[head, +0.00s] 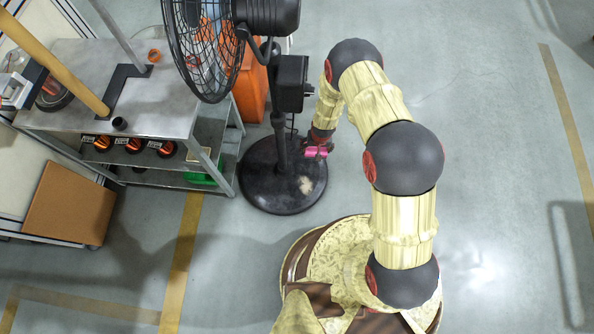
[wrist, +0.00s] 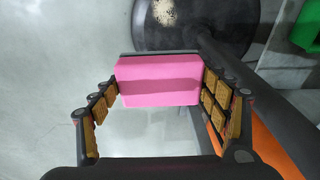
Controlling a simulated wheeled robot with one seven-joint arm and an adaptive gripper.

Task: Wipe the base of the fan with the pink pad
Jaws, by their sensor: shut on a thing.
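The fan (head: 283,80) stands on a round black base (head: 262,190) on the floor. A pale dusty patch (head: 306,185) lies on the right part of the base; it also shows at the top of the wrist view (wrist: 167,12). My gripper (head: 318,150) is shut on the pink pad (head: 315,153), beside the fan's pole and above the base's far right edge. In the wrist view the pink pad (wrist: 160,80) sits between the two padded fingers, with the base (wrist: 188,38) beyond it. The pad appears apart from the dusty patch.
A metal workbench (head: 150,115) with a lower shelf of copper-wound parts stands left of the fan. A green bin (head: 203,178) is on its bottom shelf. An orange object (head: 250,90) stands behind the fan. A cardboard box (head: 68,200) is at far left. The floor to the right is clear.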

